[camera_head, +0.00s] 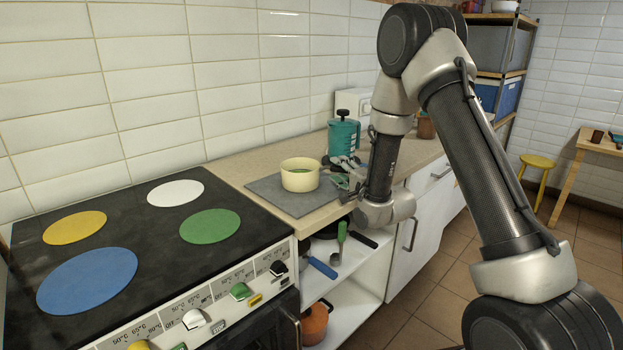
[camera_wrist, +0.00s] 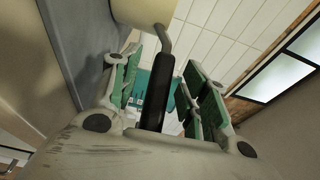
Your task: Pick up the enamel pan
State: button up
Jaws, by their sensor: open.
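My gripper (camera_head: 347,172) is just right of the pan, low over the counter. Its green-padded fingers (camera_wrist: 163,68) are open, one on each side of the handle, with gaps visible. In the head view the handle is mostly hidden by my gripper.
A teal pot with a black knob (camera_head: 343,137) stands close behind my gripper. A stove (camera_head: 140,215) with coloured discs is at left. Utensils (camera_head: 340,240) and an orange pot (camera_head: 315,322) are on shelves below. A tiled wall (camera_head: 220,70) runs behind the counter.

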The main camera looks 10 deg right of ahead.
jog(key=shift+w+a, duration=0.25)
jog(key=shift+w, duration=0.35)
grip_shut()
jog(key=shift+r, duration=0.2)
